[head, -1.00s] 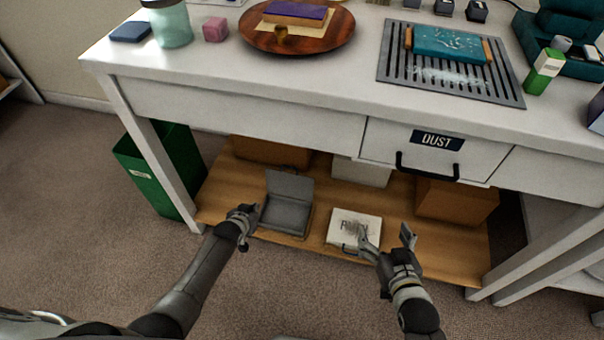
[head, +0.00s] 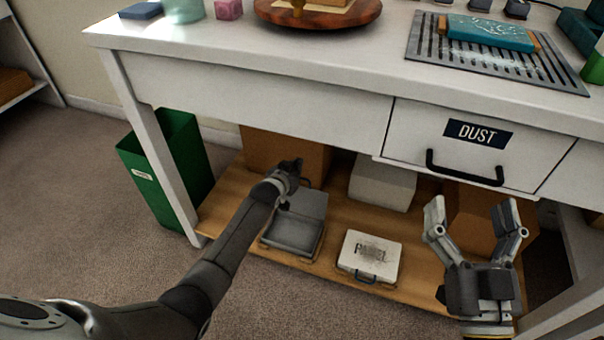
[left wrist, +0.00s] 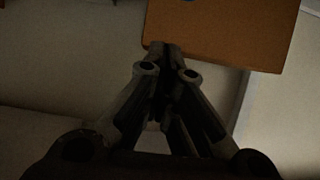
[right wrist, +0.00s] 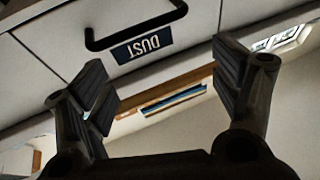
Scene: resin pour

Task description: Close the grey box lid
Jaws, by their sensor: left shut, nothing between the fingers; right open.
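The grey box (head: 290,236) sits on the low wooden shelf under the bench. Its lid (head: 308,203) stands raised at the back of the box. My left gripper (head: 292,166) is shut and empty, by the upper left edge of the lid; I cannot tell if it touches it. The left arm hides part of the lid and the box's left side. In the left wrist view the shut fingers (left wrist: 165,50) show in front of a brown box, and the grey box is not clear there. My right gripper (head: 473,208) is open and empty, in front of the bench's right side.
A white box (head: 368,257) with lettering lies right of the grey box. Brown boxes (head: 285,150) and a pale box (head: 381,182) stand behind. The bench top and DUST drawer (head: 474,133) overhang the shelf. A green bin (head: 165,170) stands left.

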